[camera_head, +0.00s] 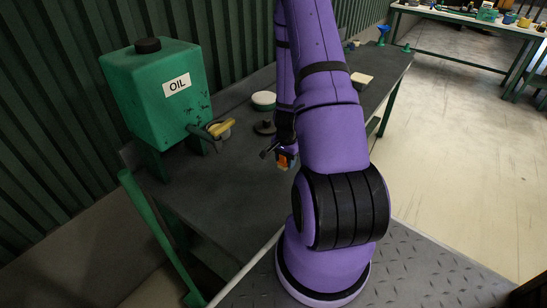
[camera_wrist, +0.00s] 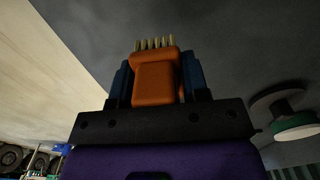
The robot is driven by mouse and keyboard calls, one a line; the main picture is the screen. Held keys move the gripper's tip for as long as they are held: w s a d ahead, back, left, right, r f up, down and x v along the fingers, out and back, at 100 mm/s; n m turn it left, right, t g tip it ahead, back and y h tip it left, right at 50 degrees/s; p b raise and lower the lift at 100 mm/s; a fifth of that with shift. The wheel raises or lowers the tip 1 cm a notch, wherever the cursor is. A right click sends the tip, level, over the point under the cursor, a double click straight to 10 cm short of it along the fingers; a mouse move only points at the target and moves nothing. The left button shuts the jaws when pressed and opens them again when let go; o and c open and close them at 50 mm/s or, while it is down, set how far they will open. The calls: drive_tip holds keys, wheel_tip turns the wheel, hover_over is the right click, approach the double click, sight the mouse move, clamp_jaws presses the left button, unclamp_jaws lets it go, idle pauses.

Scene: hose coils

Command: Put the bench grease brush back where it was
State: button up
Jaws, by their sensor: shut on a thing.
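The bench grease brush (camera_wrist: 155,84) is orange with a row of pale bristles, seen in the wrist view at the top centre. My gripper (camera_wrist: 156,72) is shut on it, with a dark blue finger on each side of the orange body. In the head view my gripper (camera_head: 287,154) hangs over the dark grey bench (camera_head: 215,190), and a small part of the orange brush shows below it. The brush appears held above the bench top; my arm hides some of the bench behind it.
A green OIL tank (camera_head: 160,90) with a yellow-handled tap (camera_head: 220,128) stands at the bench's left end. A black round piece (camera_head: 264,127), a white-and-green round tin (camera_head: 264,100) and a pale block (camera_head: 361,80) lie farther back. The near left bench top is clear.

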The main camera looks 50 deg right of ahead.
hover_over(274, 161)
drive_tip(key=shift+f, duration=2.15)
drive_tip(key=o, duration=1.1)
drive_tip(key=shift+f, duration=0.1)
